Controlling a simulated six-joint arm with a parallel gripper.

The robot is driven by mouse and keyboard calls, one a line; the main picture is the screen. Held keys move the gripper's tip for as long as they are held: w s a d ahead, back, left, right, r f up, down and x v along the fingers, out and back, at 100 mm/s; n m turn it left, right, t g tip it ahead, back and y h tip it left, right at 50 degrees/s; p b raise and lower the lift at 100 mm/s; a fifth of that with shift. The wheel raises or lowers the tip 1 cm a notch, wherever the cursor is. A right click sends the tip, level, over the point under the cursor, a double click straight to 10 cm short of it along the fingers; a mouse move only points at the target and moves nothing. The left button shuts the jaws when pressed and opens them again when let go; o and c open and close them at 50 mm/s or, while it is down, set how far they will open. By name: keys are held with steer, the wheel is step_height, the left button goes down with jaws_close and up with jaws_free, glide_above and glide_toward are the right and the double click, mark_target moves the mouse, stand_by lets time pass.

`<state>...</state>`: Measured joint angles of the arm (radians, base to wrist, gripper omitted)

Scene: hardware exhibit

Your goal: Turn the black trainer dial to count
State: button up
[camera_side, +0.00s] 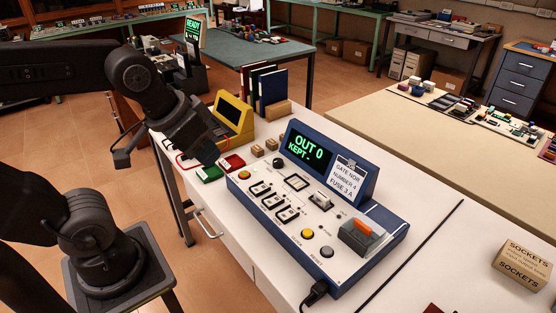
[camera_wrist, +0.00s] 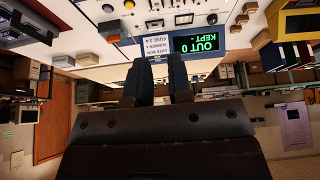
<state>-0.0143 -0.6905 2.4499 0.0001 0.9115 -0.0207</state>
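The black dial (camera_side: 279,164) sits on the blue trainer panel (camera_side: 392,243), near the panel's back left corner beside the display. The display (camera_side: 308,150) reads "OUT 0" and "KEPT -" in green; it shows upside down in the wrist view (camera_wrist: 200,42). My gripper (camera_side: 208,152) is above and left of the trainer, apart from the dial, with nothing visible in it. In the wrist view its two dark fingers (camera_wrist: 160,62) stand apart with a gap between them.
The panel also has a red button (camera_side: 244,174), several switches (camera_side: 274,201), a yellow button (camera_side: 307,234) and an orange-topped fuse part (camera_side: 362,227). A card (camera_side: 347,181) is clipped beside the display. A yellow unit (camera_side: 234,118) and small wooden blocks (camera_side: 271,144) stand behind.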

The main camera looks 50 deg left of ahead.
steer(key=o, duration=0.4)
steer(key=w+a, duration=0.1)
steer(key=w, duration=0.2)
steer(key=w+a+r+n+g, duration=0.1)
steer(key=w, duration=0.1)
steer(key=w+n, duration=0.1)
steer(key=w, duration=0.2)
steer(key=shift+w+a+r+g, duration=0.3)
steer(key=shift+w+a+r, duration=0.05)
steer(key=shift+a+r, duration=0.05)
steer(key=o, duration=0.3)
steer(key=w+a, duration=0.1)
steer(key=w, duration=0.1)
steer(key=w+n, duration=0.1)
steer(key=w, duration=0.1)
steer(key=w+a+f+n+g, duration=0.1)
steer(key=w, duration=0.1)
steer(key=shift+a, duration=0.3)
steer(key=shift+o, duration=0.2)
steer(key=w+a+f+n+g, duration=0.1)
steer(key=w+a+f, duration=0.3)
steer(key=w, duration=0.4)
steer(key=shift+w+a+f+n, duration=0.2)
steer(key=shift+a+f+n, duration=0.1)
steer(key=shift+a+n, duration=0.4)
steer(key=n+g, duration=0.2)
glide_above(278, 160)
step_height(278, 160, down, 8)
step_height(278, 160, down, 13)
steer(key=shift+r, duration=0.1)
